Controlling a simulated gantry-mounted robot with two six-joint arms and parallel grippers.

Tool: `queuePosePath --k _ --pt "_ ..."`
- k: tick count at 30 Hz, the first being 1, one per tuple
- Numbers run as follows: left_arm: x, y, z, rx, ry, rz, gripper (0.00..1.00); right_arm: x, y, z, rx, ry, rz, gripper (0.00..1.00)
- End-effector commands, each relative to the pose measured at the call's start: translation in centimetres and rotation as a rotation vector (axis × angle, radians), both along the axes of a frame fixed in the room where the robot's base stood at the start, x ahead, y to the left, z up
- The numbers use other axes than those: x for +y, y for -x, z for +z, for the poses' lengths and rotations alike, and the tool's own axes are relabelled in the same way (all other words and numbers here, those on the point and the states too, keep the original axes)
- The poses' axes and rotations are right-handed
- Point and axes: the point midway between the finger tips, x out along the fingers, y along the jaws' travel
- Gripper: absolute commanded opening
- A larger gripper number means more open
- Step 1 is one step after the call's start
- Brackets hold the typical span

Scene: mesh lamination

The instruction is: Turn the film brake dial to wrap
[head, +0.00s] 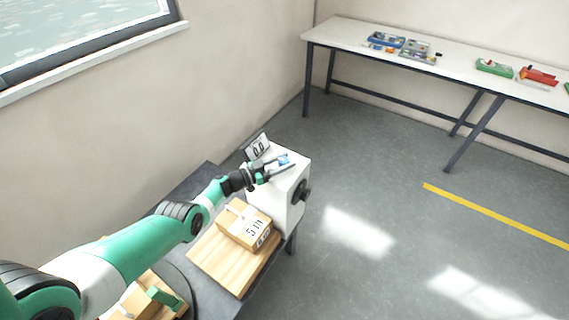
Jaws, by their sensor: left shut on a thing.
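A white box-shaped machine (291,180) stands at the far end of the dark bench. A small display (258,147) reading about 0.0 stands at its back left edge. A blue dial-like piece (284,158) sits on the machine's top. My left gripper (280,166) reaches over the top from the left, its fingers shut on this blue piece, which they partly hide. Markings around the piece are too small to read, so its setting cannot be told. A black round knob (304,191) is on the machine's right side. My right gripper is not in view.
A cardboard box (247,226) sits on a wooden board (222,268) in front of the machine. More boxes lie near my left arm's base. A white table (455,62) with tool trays stands at the back right. The grey floor between is clear.

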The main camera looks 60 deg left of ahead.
Motion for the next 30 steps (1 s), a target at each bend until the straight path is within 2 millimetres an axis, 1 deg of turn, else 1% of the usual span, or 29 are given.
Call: queuePosePath --k 1,9,10,14,15,22,25,28,30 --pt "0.1 -0.1 0.5 -0.011 -0.002 -0.005 0.00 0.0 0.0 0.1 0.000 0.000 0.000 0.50" --pt "0.0 -0.1 0.6 -0.012 -0.002 -0.005 0.00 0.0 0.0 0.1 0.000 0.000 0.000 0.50" --pt "0.0 -0.1 0.6 -0.013 -0.002 -0.005 0.53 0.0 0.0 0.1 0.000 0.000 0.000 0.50" --pt "0.0 -0.1 0.5 -0.010 -0.001 -0.004 0.77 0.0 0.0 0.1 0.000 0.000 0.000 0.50" --pt "0.0 -0.1 0.4 -0.009 -0.001 -0.004 0.80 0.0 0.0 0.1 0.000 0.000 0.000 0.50" --pt "0.0 0.0 0.2 -0.005 0.000 -0.003 0.80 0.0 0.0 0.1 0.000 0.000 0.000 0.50" --pt "0.0 0.4 0.4 -0.004 0.000 -0.002 0.80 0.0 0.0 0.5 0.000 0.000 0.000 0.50" --pt "0.0 1.8 0.6 -0.002 0.000 0.001 0.80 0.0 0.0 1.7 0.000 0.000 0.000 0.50" --pt "0.0 3.2 0.9 -0.003 0.001 0.002 0.80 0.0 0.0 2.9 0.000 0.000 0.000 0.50"
